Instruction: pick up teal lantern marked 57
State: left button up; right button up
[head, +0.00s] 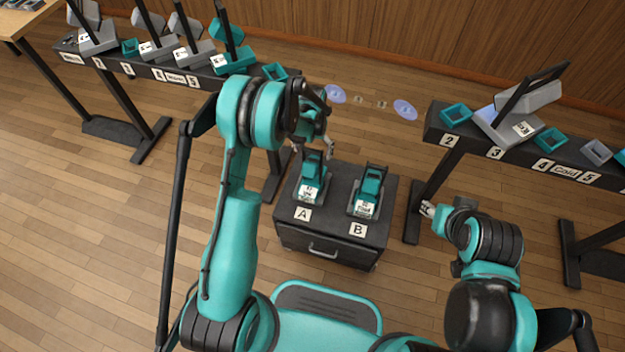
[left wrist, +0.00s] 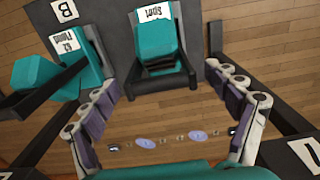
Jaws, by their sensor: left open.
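Two teal lanterns with black yokes stand on a dark cart (head: 332,232). One teal lantern (head: 312,178) is at spot A, the other (head: 369,190) at spot B. In the left wrist view the lantern at A (left wrist: 156,45) shows part of a "Spot" label, its number cut off; the lantern at B (left wrist: 35,70) reads 62 Flood. The label numbers are too small to read surely in the head view. My left gripper (head: 318,148) is open and empty, just above and behind the lantern at A. My right gripper (head: 430,210) is right of the cart, small and partly hidden.
A dark bar (head: 135,67) at the left holds several grey and teal lanterns. A bar (head: 475,144) at the right holds a grey lantern (head: 520,108) and several small teal and grey trays. A wooden table (head: 25,22) is at the far left. Open wood floor surrounds the cart.

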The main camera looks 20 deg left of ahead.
pick_arm(q)
jog(key=shift+r, duration=0.15)
jog(key=c, duration=2)
